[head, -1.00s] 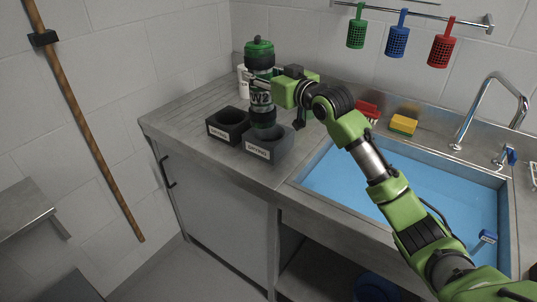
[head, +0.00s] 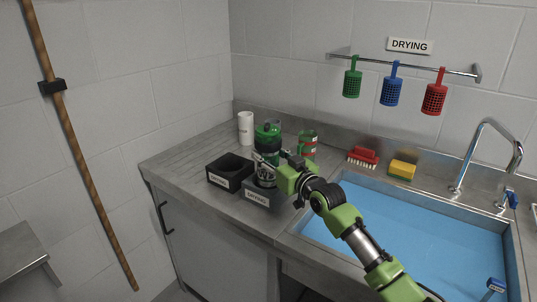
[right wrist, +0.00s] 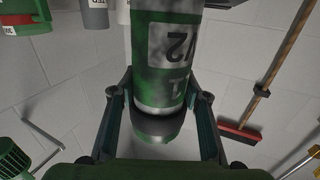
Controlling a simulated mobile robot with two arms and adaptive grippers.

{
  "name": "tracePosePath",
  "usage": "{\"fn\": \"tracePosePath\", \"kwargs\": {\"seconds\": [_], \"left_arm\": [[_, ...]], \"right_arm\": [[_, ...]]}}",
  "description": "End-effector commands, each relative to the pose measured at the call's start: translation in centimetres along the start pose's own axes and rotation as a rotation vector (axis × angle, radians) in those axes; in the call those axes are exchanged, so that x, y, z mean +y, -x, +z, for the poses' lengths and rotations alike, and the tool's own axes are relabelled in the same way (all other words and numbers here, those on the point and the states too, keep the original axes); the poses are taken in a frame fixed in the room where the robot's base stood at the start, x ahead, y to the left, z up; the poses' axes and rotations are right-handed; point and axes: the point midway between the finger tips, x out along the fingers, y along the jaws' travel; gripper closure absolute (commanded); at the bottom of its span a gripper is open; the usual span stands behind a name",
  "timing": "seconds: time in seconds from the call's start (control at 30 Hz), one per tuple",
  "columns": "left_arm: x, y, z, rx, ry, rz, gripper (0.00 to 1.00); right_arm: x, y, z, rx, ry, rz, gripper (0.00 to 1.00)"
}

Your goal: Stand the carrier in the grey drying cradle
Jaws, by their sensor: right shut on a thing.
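The carrier (head: 267,145) is a green, white and dark cylinder with a green cap, held upright. My right gripper (head: 270,164) is shut on it from the right. The grey drying cradle (head: 258,199) is a labelled block on the counter directly below it. The carrier's lower end is at the cradle's opening and looks partly inside; whether it touches the bottom is hidden. My left gripper is not in view.
A black labelled cradle (head: 230,172) stands close on the left. A white cylinder (head: 246,128) and a green-and-red canister (head: 307,145) stand behind. The blue sink (head: 405,222) lies right, with a red brush (head: 363,156) and yellow sponge (head: 402,170) behind it.

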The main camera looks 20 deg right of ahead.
Motion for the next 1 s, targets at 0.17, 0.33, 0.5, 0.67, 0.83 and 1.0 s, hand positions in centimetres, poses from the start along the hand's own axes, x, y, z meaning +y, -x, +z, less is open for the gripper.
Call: {"fn": "tracePosePath", "kwargs": {"seconds": [0.17,0.33,0.5,0.67,0.83,1.0], "left_arm": [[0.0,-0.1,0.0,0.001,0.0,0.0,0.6],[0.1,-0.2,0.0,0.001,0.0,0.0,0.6],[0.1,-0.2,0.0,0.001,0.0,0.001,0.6],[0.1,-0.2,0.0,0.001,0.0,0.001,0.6],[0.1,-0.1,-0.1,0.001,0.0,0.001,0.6],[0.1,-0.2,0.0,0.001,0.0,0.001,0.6]], "right_arm": [[0.0,0.0,-0.1,0.004,0.001,0.0,0.99],[0.0,0.0,0.3,0.001,0.001,0.0,0.44],[0.0,0.0,0.3,0.0,0.001,0.0,0.4],[0.0,0.0,0.2,0.001,0.001,0.0,0.4],[0.0,0.6,0.0,0.0,0.001,-0.001,0.4],[0.0,3.2,0.1,0.0,0.003,0.0,0.4]]}}
